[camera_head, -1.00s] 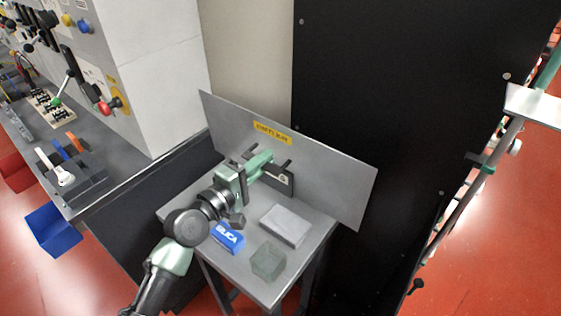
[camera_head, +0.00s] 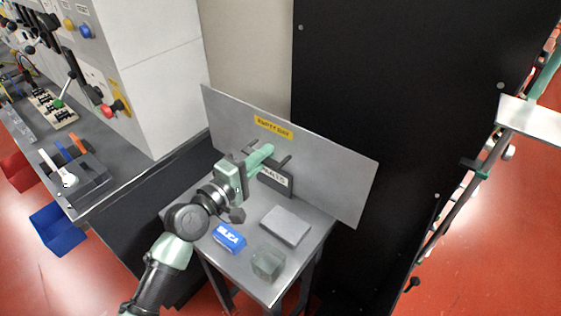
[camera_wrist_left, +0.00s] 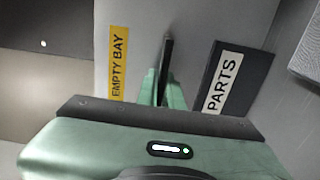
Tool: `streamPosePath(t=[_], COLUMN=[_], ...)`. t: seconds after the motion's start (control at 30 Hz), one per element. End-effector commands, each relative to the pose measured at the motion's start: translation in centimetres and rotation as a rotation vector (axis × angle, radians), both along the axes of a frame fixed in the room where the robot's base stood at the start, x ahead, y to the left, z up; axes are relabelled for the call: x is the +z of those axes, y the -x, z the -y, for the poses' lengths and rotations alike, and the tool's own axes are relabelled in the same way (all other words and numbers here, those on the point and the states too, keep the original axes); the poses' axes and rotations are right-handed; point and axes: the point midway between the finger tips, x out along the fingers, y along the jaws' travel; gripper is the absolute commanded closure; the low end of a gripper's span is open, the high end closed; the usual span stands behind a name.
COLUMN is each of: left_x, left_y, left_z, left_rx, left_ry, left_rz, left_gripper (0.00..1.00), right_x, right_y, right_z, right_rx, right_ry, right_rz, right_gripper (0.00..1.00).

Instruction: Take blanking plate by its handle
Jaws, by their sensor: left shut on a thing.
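The blanking plate (camera_head: 325,175) is a large thin grey sheet with a yellow "EMPTY BAY" label (camera_head: 274,127). It stands nearly upright over the back of a small grey table. My left gripper (camera_head: 266,153) reaches its near face and is shut on its dark handle. In the left wrist view, the green fingers (camera_wrist_left: 163,90) close on the handle bar (camera_wrist_left: 167,58), beside the yellow label (camera_wrist_left: 118,65). In the head view the gripper and wrist hide part of the handle. My right gripper is not in view.
The small table (camera_head: 262,288) holds a blue "SILICA" pack (camera_head: 229,238), a grey box (camera_head: 285,225) and a translucent block (camera_head: 267,264). A dark "PARTS" sign (camera_wrist_left: 225,88) is close by the plate. A black cabinet (camera_head: 415,110) stands behind to the right.

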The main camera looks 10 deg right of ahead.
Motion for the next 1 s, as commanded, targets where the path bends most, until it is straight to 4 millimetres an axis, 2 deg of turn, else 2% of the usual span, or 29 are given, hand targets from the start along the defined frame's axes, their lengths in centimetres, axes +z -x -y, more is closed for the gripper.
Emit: streamPosePath(t=[0.03, 1.0], left_x=[0.8, 3.5], left_y=[-0.1, -0.1], left_z=[-0.1, -0.1], left_rx=[0.004, 0.005], left_ry=[0.004, 0.004], left_rz=[0.010, 0.010], left_gripper=[1.00, 1.00], right_x=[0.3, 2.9], right_y=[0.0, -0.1], right_z=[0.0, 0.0], right_rx=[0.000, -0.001], right_ry=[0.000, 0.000], right_rz=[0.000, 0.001], right_gripper=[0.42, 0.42])
